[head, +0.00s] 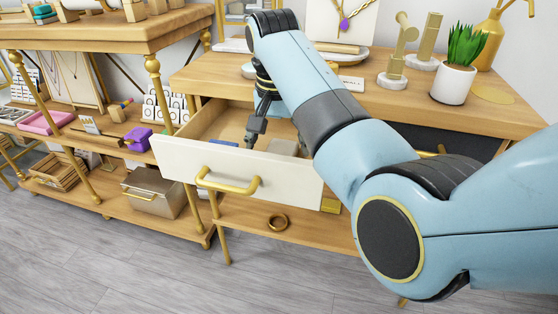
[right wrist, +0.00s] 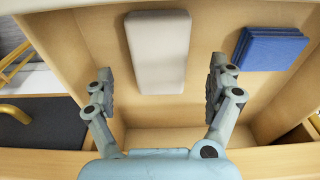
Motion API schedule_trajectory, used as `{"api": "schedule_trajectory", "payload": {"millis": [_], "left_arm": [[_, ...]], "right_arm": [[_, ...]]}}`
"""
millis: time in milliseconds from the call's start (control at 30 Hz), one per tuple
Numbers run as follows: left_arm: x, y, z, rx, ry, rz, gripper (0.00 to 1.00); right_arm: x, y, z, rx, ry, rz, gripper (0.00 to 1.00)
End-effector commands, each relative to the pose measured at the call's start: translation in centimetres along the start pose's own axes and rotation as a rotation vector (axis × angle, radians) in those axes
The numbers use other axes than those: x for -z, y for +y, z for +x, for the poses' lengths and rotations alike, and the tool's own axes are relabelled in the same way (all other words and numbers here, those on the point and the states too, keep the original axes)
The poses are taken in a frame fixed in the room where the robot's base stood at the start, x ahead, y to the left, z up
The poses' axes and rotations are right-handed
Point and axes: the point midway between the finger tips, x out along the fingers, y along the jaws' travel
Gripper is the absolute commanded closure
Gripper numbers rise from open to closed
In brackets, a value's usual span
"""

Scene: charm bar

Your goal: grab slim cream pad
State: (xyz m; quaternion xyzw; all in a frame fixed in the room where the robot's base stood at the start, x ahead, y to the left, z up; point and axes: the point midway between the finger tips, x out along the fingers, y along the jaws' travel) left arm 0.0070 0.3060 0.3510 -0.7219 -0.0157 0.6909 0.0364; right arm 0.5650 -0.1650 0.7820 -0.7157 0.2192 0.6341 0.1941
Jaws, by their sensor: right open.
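The slim cream pad (right wrist: 158,52) lies flat on the drawer floor in the right wrist view, a pale rounded rectangle. In the head view a pale grey-white piece in the drawer (head: 283,147) looks like the same pad, partly hidden by my arm. In the head view my right gripper (head: 256,128) points down into the open drawer. My left gripper is not in view.
A blue folded item (right wrist: 269,49) lies to the right of the pad in the right wrist view. The drawer's white front (head: 240,172) has a gold handle (head: 228,183). A potted plant (head: 455,80) stands on the tabletop. A gold ring-shaped item (head: 277,222) lies on the lower shelf.

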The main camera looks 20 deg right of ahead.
Motion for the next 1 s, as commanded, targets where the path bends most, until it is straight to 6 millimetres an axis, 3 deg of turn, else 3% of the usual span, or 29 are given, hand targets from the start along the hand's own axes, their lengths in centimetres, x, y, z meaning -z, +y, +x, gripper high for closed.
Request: {"api": "schedule_trajectory", "payload": {"millis": [33, 133, 367, 800, 1000], "left_arm": [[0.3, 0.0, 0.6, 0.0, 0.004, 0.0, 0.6], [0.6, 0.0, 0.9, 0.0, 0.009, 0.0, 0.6], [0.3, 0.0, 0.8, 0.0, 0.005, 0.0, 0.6], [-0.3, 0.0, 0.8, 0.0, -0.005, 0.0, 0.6], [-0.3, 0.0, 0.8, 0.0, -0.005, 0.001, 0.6]], "right_arm": [[0.0, 0.1, 1.3, -0.003, -0.001, 0.0, 0.11], [0.0, 0.1, 2.4, -0.001, -0.001, 0.0, 0.11], [0.1, 0.0, 2.4, 0.001, 0.001, 0.0, 0.11], [0.0, 0.0, 2.4, 0.0, 0.0, 0.0, 0.68], [0.0, 0.0, 2.4, 0.001, 0.0, 0.0, 0.71]]}}
